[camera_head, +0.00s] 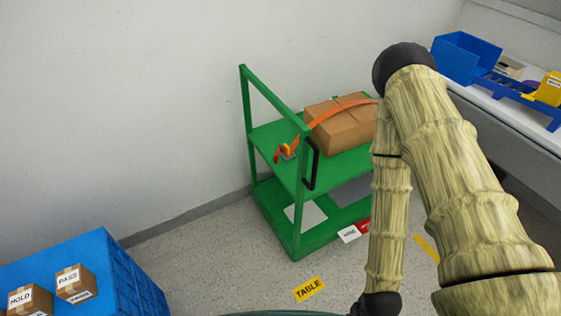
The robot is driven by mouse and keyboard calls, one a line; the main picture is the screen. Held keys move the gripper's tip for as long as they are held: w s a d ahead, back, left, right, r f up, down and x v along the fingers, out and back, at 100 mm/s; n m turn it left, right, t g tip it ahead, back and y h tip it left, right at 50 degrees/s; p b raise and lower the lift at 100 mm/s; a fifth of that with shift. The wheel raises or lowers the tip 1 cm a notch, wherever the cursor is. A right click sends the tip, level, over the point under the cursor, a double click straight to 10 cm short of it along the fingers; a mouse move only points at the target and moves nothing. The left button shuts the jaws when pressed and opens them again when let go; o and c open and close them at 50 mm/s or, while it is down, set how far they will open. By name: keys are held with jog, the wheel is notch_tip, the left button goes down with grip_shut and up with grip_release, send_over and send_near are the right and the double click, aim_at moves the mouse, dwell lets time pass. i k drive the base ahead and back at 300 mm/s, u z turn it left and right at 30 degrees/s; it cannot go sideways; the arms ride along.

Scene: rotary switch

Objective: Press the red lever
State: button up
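A small red and orange lever (290,147) on a grey base shows on the top shelf of the green cart (263,134), near the cart's left end. At this size I cannot tell exactly how the lever is tilted. My arm, with a bamboo-like surface, fills the right side of the view, in front of the cart's right part. The arm runs down to the bottom edge of the picture, right of and well below the lever. My gripper is not in view.
A brown box (340,125) with an orange strap stands on the cart beside the lever. A black handle (311,165) is on the cart's near side. A blue crate (120,270) with small cartons is at lower left. A white bench (500,110) with blue bins is at right.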

aim_at(275, 155)
jog(key=u, duration=2.35)
jog(key=k, duration=0.95)
jog(key=z, duration=1.5)
jog(key=i, duration=0.5)
jog(key=u, duration=0.05)
